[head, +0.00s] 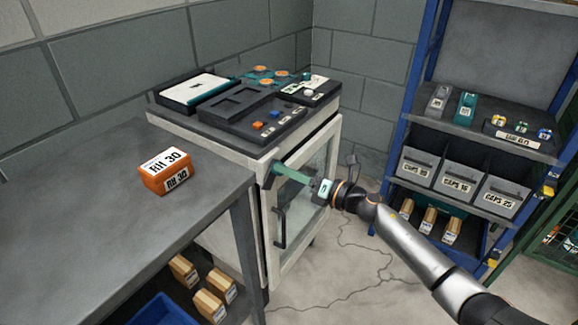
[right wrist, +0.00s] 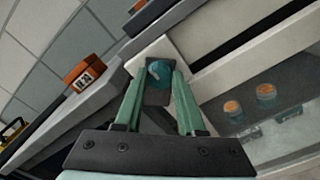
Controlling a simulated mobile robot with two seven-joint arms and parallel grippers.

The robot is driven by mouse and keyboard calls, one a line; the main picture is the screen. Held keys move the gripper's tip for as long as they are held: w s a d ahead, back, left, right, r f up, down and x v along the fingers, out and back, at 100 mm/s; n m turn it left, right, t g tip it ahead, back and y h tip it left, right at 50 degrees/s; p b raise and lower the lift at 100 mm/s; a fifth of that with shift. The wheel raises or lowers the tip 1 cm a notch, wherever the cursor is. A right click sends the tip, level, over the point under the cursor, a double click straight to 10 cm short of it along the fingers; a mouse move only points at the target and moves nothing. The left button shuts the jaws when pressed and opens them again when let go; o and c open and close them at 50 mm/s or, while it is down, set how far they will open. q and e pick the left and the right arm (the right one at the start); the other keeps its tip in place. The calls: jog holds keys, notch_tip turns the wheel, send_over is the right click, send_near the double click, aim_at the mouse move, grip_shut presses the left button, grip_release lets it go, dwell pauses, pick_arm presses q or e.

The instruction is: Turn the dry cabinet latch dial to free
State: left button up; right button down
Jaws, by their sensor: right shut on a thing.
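The dry cabinet (head: 332,144) is white-framed with a glass door and a dark vertical handle (head: 281,228). My right gripper (head: 277,169) reaches from the right to the upper left corner of the cabinet front, its green fingers level with the door's top. In the right wrist view, the latch dial (right wrist: 158,71) is a round teal knob on a dark mount, between the fingertips. My right gripper (right wrist: 158,80) is shut on this dial. In the head view the fingers hide the dial. I cannot read its setting. My left gripper is not in view.
A grey table (head: 85,190) at the left bears an orange RH 30 block (head: 166,172). Black trays (head: 237,103) and small parts cover the cabinet top. A blue-framed rack (head: 408,100) with grey bins stands at the right. Bare floor lies between.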

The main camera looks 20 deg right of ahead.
jog(key=m+p, duration=0.4)
jog(key=m, duration=0.6)
jog(key=shift+f+p, duration=0.15)
jog(key=shift+p, duration=0.25)
jog(key=c, duration=0.9)
grip_release()
jog(key=o, duration=0.4)
jog(key=shift+d, duration=0.1)
jog(key=v, duration=1.2)
jog(key=shift+s, duration=0.15)
jog(key=shift+d, duration=0.1)
